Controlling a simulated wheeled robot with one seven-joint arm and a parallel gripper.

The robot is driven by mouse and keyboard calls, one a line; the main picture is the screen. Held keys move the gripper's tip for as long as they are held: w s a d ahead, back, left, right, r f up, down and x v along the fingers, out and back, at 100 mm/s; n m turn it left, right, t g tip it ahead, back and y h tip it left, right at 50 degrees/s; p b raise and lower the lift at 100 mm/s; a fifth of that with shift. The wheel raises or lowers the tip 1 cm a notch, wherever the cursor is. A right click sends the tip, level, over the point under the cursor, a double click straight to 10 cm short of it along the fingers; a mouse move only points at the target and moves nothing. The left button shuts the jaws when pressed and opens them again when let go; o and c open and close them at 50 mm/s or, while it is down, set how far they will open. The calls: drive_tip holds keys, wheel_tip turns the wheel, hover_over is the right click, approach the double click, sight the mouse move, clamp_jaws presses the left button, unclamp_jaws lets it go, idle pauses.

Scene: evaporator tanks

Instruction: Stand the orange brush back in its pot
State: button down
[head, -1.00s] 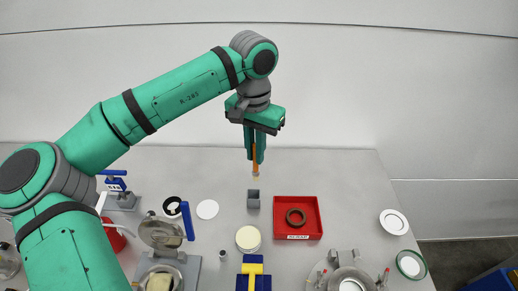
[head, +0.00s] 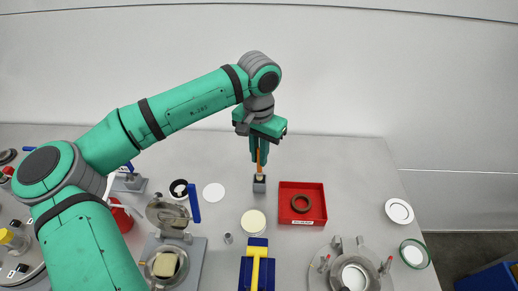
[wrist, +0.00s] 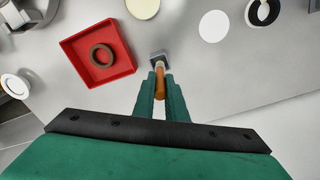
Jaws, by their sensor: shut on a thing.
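My gripper (head: 259,157) points down and is shut on the orange brush (head: 258,163), which hangs upright between the fingers. The small square grey pot (head: 259,187) stands on the table directly below. The brush's pale lower end meets the pot's mouth in the head view; I cannot tell how far inside it is. In the wrist view, the brush (wrist: 160,82) runs between the two green fingers toward the pot (wrist: 158,57), whose opening is partly hidden by the brush tip.
A red tray (head: 317,217) with a brown ring (head: 301,203) stands just right of the pot. A white disc (head: 214,193) lies to the left, and a cream round dish (head: 253,223) is in front. The table behind the pot is clear.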

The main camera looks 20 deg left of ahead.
sight(260, 171)
drive_tip(key=shift+f, duration=1.75)
drive_tip(key=shift+w, duration=0.1)
drive_tip(key=shift+d, duration=0.15)
drive_tip(key=c, duration=1.7)
unclamp_jaws()
drive_tip(key=shift+s+a, duration=0.2)
wheel_tip(260, 171, up, 11)
drive_tip(key=shift+s+f, duration=0.1)
drive_tip(key=shift+a, duration=0.1)
